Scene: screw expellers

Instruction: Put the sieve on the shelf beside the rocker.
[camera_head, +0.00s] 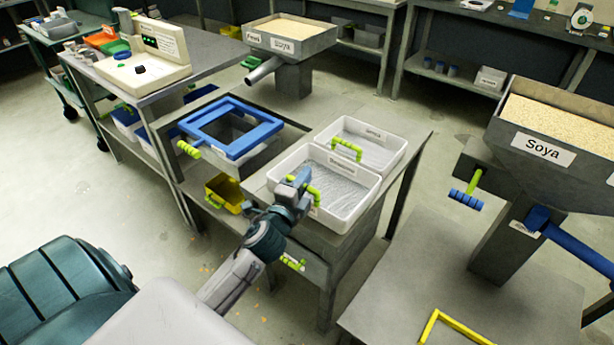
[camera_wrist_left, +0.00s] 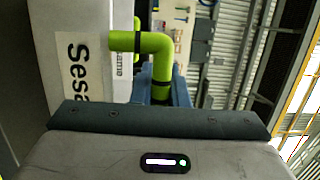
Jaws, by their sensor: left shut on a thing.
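A white tray-like sieve (camera_head: 338,211) with a wire-like floor stands on the grey shelf (camera_head: 259,192) beside the blue-framed rocker (camera_head: 240,150). My left gripper (camera_head: 306,182) is over its near left wall, shut on its green handle (camera_head: 316,196). In the left wrist view the green handle (camera_wrist_left: 156,43) passes between the blue fingers, next to a white wall with a partly hidden "Sesame" label (camera_wrist_left: 77,70). A second white sieve (camera_head: 385,158) with a green handle stands directly behind it. My right gripper is not in view.
A grey hopper (camera_head: 291,45) labelled Soya stands behind. Another Soya hopper (camera_head: 545,150) is at the right, with a blue tube (camera_head: 578,247) and a yellow frame (camera_head: 432,325) near it. A yellow bin (camera_head: 226,193) sits below the rocker. Floor is open between the tables.

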